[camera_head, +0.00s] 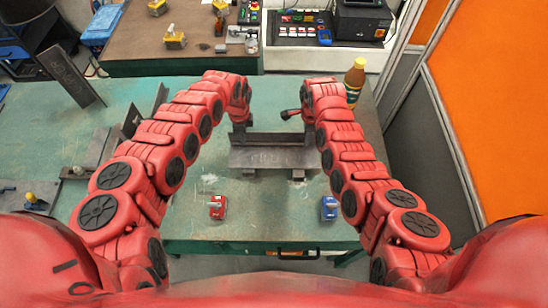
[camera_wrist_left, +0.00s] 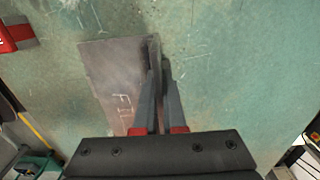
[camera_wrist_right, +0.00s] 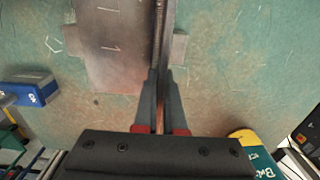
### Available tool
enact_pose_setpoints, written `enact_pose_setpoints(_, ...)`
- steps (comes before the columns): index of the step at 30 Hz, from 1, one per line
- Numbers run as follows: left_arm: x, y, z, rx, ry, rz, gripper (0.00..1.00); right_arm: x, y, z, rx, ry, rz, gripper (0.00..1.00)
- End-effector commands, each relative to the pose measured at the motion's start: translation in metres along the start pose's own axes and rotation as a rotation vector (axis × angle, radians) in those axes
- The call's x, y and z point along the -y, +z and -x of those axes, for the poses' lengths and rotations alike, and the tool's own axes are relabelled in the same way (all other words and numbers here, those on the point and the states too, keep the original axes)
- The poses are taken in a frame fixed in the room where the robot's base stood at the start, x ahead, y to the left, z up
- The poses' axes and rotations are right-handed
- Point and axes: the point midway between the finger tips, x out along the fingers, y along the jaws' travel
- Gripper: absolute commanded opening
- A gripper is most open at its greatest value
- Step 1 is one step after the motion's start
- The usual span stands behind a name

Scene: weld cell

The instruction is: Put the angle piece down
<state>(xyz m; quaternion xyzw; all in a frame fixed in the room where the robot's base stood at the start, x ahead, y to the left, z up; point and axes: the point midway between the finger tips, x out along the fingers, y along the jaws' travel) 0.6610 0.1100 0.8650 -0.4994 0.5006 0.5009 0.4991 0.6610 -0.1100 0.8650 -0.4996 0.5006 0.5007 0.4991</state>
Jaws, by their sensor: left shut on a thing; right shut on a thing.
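The angle piece (camera_head: 270,158) is a long dark steel part with a flat flange and an upright flange, lying left to right at the middle of the green table. My left gripper (camera_wrist_left: 158,85) is shut on the upright flange near its left end. My right gripper (camera_wrist_right: 160,85) is shut on the same flange near its right end. Chalk-like writing shows on the flat flange in the left wrist view (camera_wrist_left: 115,75) and the right wrist view (camera_wrist_right: 108,40). Small grey blocks (camera_head: 298,174) show under its front edge; I cannot tell whether it touches them.
A red block-like tool (camera_head: 217,207) and a blue one (camera_head: 329,208) stand near the front edge of the table (camera_head: 270,215). Steel plates (camera_head: 70,75) are at the left. The table between the two tools is clear.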

Motion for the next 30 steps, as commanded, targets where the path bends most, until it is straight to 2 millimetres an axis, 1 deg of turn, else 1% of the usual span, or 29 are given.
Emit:
enact_pose_setpoints(2,0.001,0.000,-0.006,0.000,-0.002,0.000,0.00,0.002,0.001,-0.005,0.001,-0.004,0.001,0.00)
enact_pose_setpoints(3,0.001,0.000,-0.005,0.000,-0.002,0.000,0.11,0.001,0.001,-0.004,0.001,-0.003,0.000,0.11)
enact_pose_setpoints(7,0.001,0.000,-0.004,0.000,-0.001,0.000,0.34,0.001,0.000,-0.003,0.001,-0.002,0.000,0.34)
enact_pose_setpoints(8,0.000,0.000,-0.004,0.000,-0.001,0.000,0.38,0.001,0.000,-0.003,0.001,-0.002,0.000,0.37)
enact_pose_setpoints(16,0.000,0.000,-0.004,0.000,-0.001,0.000,0.38,0.000,0.000,-0.004,0.000,-0.001,0.000,0.37)
enact_pose_setpoints(20,0.001,0.000,0.002,-0.001,0.000,0.000,0.38,0.000,0.000,-0.004,0.000,-0.001,0.000,0.37)
enact_pose_setpoints(26,0.001,0.002,0.031,0.002,-0.002,0.000,0.38,0.000,0.000,-0.004,0.000,0.000,0.000,0.37)
enact_pose_setpoints(30,0.002,0.002,0.061,0.003,-0.006,0.001,0.38,0.000,0.000,-0.004,0.000,0.000,0.000,0.37)
